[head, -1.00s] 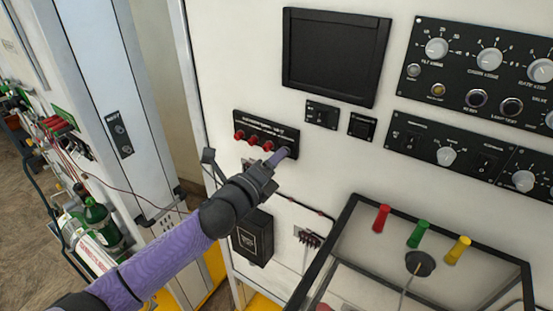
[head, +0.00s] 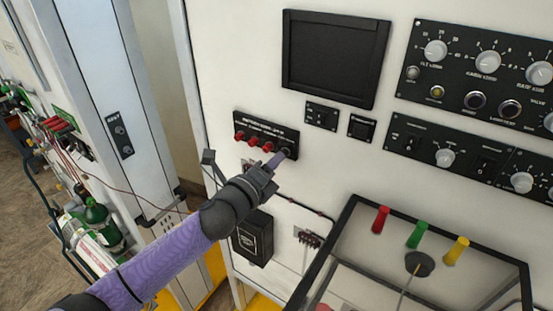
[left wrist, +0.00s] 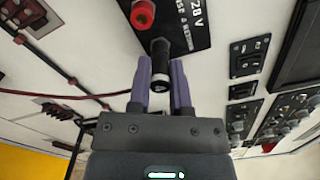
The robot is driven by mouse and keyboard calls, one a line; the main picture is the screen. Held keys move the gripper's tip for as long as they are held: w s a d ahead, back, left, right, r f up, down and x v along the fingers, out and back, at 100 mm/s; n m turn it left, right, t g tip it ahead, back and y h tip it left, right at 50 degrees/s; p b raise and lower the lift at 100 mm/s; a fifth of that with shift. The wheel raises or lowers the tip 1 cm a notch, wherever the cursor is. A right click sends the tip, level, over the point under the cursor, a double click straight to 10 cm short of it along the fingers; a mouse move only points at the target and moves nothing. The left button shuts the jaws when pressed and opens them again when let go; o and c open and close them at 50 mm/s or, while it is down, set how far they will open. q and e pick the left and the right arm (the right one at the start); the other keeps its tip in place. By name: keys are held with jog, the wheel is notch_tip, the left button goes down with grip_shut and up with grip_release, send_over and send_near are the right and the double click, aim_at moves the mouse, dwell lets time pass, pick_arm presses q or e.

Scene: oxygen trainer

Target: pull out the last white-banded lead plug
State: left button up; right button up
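In the left wrist view, the black plug (left wrist: 160,62) with a pale band stands between the two purple fingers of my left gripper (left wrist: 161,72). The fingers lie along its sides, closed about its outer part. Its inner end overlaps the edge of the black socket panel (left wrist: 185,25); I cannot tell whether it still sits in its socket. In the head view, my left gripper (head: 271,163) is just below the right end of the socket panel (head: 262,127), where a dark round socket or plug end shows. The right gripper is out of view.
Several red terminals (head: 253,140) line the panel left of the gripper. A black box (head: 253,238) hangs below, and a framed clear case (head: 345,215) stands to the right. A thin red lead (left wrist: 65,92) runs left of the gripper in the wrist view.

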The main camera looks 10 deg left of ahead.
pick_arm(q)
grip_shut()
jog(key=shift+s, duration=0.1)
jog(key=shift+p+v, duration=0.6)
jog(key=shift+v, duration=1.8)
